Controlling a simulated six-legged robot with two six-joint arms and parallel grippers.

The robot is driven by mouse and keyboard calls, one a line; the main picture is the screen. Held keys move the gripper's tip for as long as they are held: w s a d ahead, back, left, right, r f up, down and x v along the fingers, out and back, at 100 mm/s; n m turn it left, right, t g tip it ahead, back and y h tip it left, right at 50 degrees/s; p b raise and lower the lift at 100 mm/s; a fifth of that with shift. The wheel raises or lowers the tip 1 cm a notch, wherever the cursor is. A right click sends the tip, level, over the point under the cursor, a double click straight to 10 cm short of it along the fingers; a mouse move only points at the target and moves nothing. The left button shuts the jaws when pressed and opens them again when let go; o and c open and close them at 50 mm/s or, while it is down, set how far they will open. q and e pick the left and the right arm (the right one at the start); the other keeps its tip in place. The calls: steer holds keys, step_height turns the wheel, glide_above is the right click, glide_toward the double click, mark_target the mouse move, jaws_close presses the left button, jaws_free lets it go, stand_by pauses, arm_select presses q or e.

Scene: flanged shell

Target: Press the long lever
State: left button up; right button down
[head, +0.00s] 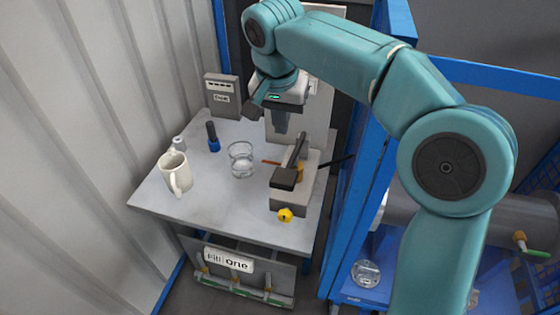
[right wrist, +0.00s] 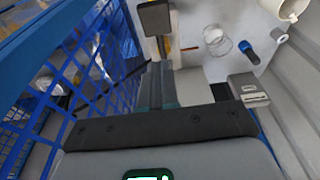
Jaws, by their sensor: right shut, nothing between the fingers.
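My right gripper (head: 281,122) is shut and empty, pointing down behind the lever's pad, toward the back of the table. In the right wrist view its fingers (right wrist: 158,85) lie below the pad in the picture, apart from it. Its exact height over the lever is hard to tell. My left gripper is not in view.
The grey table (head: 230,205) also holds a cream mug (head: 176,172), a clear glass (head: 240,160), a blue-and-black item (head: 212,138) and a yellow knob (head: 285,215) at the box's front. A blue frame (head: 352,190) stands close on the right. The table's front left is clear.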

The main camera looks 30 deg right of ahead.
mark_target(283, 174)
steer(key=f, duration=0.8)
steer(key=w+d+f, duration=0.1)
steer(key=f, duration=0.3)
steer(key=shift+f+p, duration=0.3)
steer(key=shift+f, duration=0.05)
steer(key=shift+s+f, duration=0.15)
steer(key=shift+f, duration=0.4)
